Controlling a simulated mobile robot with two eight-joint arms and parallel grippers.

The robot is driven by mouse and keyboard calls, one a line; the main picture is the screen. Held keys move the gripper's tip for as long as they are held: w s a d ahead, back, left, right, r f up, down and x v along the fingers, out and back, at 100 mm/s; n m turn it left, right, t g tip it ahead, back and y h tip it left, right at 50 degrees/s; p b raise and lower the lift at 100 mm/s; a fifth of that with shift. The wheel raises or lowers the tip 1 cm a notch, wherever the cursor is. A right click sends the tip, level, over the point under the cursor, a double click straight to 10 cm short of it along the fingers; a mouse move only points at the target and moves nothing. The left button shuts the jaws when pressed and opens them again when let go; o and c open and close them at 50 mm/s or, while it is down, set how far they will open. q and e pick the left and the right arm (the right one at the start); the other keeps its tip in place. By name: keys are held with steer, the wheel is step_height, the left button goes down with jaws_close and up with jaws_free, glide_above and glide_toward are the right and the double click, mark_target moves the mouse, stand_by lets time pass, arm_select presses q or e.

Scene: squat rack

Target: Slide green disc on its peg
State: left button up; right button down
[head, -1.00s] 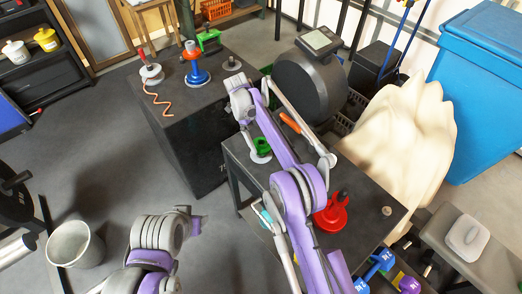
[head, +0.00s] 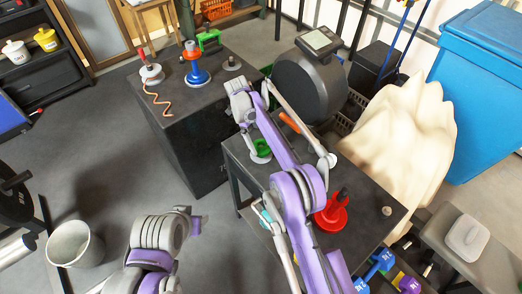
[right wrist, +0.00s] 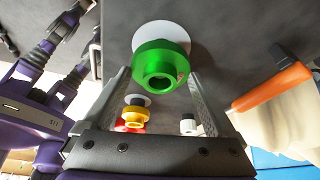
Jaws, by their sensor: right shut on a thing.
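The green disc (head: 261,147) is at the left part of the near dark table, over a round white base (head: 260,158). In the right wrist view the green disc (right wrist: 161,62) sits between the fingertips, with its round hub and dark hole facing the camera. My right gripper (right wrist: 160,78) is shut on it. The white base (right wrist: 160,38) shows behind the disc, offset toward the top of the picture. No peg is clearly visible there; the disc and gripper may hide it. My left arm is at the lower left; its gripper does not show.
A red disc (head: 330,216) with a dark upright part stands on the same table, right of my arm. An orange object (head: 289,122) lies beyond the green disc. A large dark drum (head: 308,88) stands behind.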

stand_by(0.3)
jaws_free()
steer(key=shift+f, duration=0.1)
steer(key=shift+w+a, duration=0.2)
steer(key=shift+a, duration=0.15)
steer(key=shift+r, duration=4)
